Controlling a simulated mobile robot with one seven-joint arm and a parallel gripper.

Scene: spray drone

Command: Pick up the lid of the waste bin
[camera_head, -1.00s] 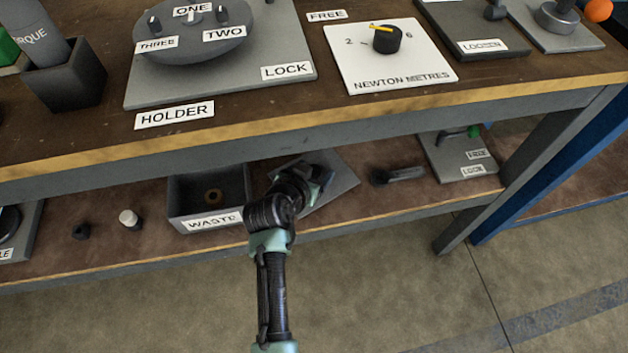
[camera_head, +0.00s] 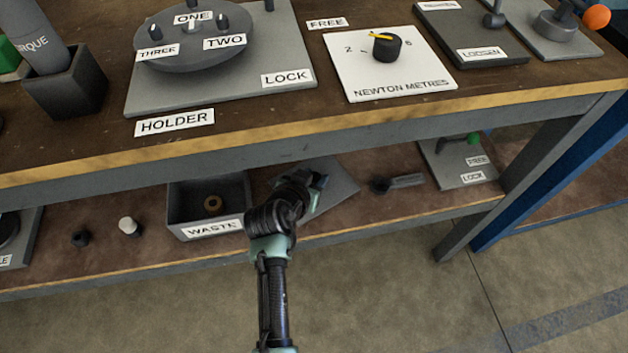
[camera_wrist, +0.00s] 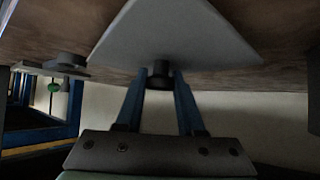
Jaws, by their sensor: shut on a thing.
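The lid of the waste bin (camera_head: 340,190) is a flat grey plate on the lower shelf, to the right of the bin. It shows large in the wrist view (camera_wrist: 175,35), with a dark round knob (camera_wrist: 160,76) on it. My gripper (camera_head: 314,181) is at the lid, and its blue fingers (camera_wrist: 160,85) are shut on the knob. My wrist hides part of the lid, and I cannot tell whether the lid touches the shelf.
The upper bench edge (camera_head: 300,145) hangs above my gripper. A dark tool (camera_head: 398,182) and a grey plate with a lever (camera_head: 455,165) lie to the right on the lower shelf. A white piece (camera_head: 128,225) and a black piece (camera_head: 80,239) lie left of the bin.

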